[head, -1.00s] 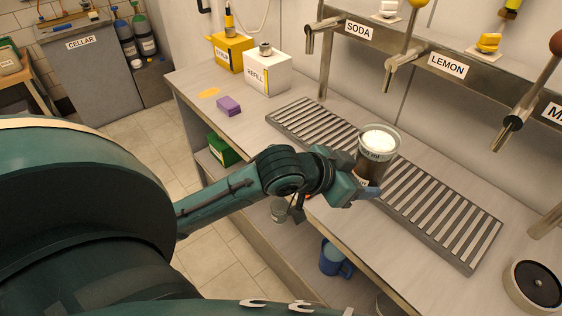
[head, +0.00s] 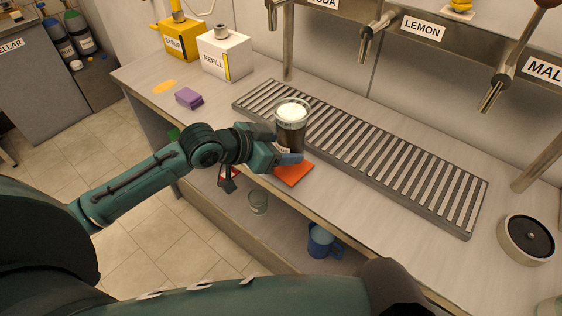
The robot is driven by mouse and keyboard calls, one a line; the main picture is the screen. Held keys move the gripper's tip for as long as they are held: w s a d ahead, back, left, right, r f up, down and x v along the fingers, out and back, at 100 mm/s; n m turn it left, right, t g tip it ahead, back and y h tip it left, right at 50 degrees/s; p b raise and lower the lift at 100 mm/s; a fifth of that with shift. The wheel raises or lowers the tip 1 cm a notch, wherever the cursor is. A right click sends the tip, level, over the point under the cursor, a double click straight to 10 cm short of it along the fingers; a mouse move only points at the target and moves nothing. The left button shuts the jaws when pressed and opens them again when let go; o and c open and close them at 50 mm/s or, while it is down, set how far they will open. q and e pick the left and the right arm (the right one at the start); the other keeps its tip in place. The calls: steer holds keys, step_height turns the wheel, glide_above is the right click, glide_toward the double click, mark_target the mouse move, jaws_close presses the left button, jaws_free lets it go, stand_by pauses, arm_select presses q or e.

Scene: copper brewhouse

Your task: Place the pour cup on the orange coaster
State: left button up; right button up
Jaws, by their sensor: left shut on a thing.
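The pour cup (head: 291,134) is a clear glass with a dark drink and white foam on top. My left gripper (head: 284,158) is shut on its lower part and holds it roughly upright at the front edge of the drip grate. A flat orange-red square, the orange coaster (head: 296,175), lies on the counter near the front edge, just below the cup in the picture. The gripper and cup hide part of it, and the cup appears above it, not clearly touching. My right gripper is not in view.
The drip grate (head: 467,228) runs along the counter under the taps. A purple block (head: 189,98), a yellow-orange flat patch (head: 165,86), a white REFILL box (head: 225,54) and a yellow syrup box (head: 181,38) stand left. A blue mug (head: 322,241) and glass (head: 258,202) are on the lower shelf.

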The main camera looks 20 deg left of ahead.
mark_target(282, 170)
arm_select(q)
steer(key=shift+f, duration=2.35)
steer(key=o, duration=0.4)
steer(key=shift+f, duration=0.25)
steer(key=o, duration=0.5)
steer(key=shift+c, duration=0.2)
steer(key=shift+r, duration=0.1)
